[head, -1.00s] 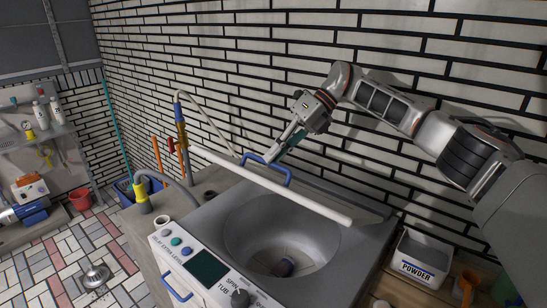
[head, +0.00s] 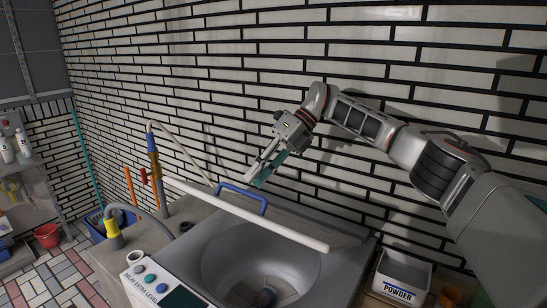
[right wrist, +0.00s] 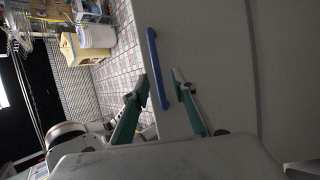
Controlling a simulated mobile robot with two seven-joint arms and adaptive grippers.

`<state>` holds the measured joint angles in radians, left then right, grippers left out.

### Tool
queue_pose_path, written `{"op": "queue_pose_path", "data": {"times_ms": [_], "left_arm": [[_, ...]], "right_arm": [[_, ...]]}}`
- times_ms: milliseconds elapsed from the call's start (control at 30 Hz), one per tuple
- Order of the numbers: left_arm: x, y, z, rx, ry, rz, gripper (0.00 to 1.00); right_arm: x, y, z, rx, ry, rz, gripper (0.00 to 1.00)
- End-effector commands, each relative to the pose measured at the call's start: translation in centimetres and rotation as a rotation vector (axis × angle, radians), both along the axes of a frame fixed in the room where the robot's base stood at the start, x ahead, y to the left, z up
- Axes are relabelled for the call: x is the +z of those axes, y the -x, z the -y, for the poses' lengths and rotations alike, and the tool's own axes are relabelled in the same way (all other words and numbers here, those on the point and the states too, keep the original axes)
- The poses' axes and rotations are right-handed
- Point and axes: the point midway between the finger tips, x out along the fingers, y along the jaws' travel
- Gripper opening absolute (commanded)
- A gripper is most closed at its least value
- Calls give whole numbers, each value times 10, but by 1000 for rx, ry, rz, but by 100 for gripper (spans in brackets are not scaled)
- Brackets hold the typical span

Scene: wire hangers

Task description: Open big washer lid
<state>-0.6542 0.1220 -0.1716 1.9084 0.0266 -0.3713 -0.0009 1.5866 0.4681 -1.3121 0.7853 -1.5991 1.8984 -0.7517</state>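The big washer (head: 205,245) stands against the brick wall with its round tub in view. Its lid (head: 245,214) is raised and seen nearly edge-on, as a pale bar behind the tub. The blue lid handle (head: 243,194) sticks up at the lid's edge. My right gripper (head: 255,181) is open just behind the handle, fingers pointing down and left. In the right wrist view the handle (right wrist: 153,55) reaches down between the two spread green-padded fingers (right wrist: 160,82); contact cannot be told. My left gripper is not in view.
A white powder box (head: 402,278) stands right of the washer. A small dark item (head: 265,297) lies in the tub. The brick wall is close behind my right arm.

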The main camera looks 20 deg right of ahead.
Motion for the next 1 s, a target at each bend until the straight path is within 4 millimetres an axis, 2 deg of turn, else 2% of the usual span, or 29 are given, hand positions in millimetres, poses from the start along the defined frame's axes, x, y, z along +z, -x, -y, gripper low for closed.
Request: {"op": "queue_pose_path", "data": {"times_ms": [200,333,600,1000], "left_arm": [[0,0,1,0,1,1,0],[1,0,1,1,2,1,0],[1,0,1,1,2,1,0],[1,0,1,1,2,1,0]], "right_arm": [[36,-4,35,-5,1,2,26],[51,-5,50,-4,1,2,26],[63,-6,63,0,1,0,26],[64,-6,64,-1,0,1,26]]}}
